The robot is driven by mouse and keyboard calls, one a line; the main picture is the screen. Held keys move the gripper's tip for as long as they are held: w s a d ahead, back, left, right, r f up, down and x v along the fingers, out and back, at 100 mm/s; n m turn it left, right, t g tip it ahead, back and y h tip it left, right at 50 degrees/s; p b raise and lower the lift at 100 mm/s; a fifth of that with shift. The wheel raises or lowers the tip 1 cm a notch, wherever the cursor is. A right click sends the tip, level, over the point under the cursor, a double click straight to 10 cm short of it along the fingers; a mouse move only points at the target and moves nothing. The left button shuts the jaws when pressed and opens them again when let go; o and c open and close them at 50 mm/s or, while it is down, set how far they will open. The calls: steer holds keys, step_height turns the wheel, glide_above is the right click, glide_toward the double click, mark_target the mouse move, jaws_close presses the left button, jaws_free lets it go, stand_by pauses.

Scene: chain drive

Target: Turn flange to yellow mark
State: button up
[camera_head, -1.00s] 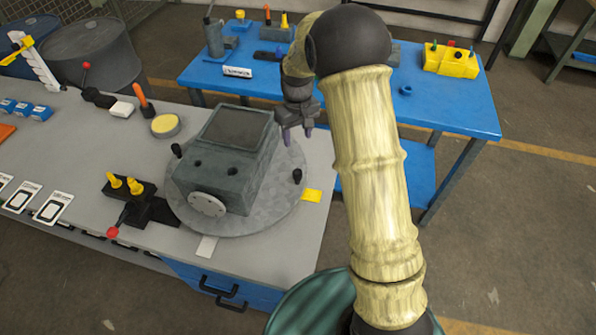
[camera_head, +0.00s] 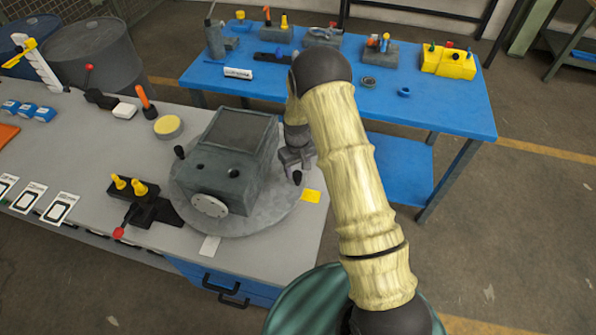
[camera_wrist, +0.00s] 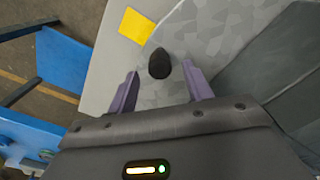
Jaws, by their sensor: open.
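A round grey turntable (camera_head: 262,222) lies on the grey bench and bears a dark grey housing (camera_head: 237,160) with a pale round flange (camera_head: 210,205) on its front face. One black knob (camera_head: 297,177) stands at the turntable's right edge, another (camera_head: 180,152) at its left. A yellow mark (camera_head: 310,196) lies on the bench just beyond the right knob; it also shows in the wrist view (camera_wrist: 137,25). My gripper (camera_wrist: 160,84) is open, its two purple fingers on either side of the right black knob (camera_wrist: 160,64), with a gap visible on both sides.
A white mark (camera_head: 209,245) lies at the turntable's front. A black fixture with yellow pegs (camera_head: 133,187) and a red-tipped lever stands to the left. A blue table (camera_head: 450,105) with several parts stands behind. The floor at the right is clear.

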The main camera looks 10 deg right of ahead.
mark_target(298, 173)
steer(key=shift+f+p, duration=0.35)
steer(key=shift+f, duration=1.35)
jaws_close()
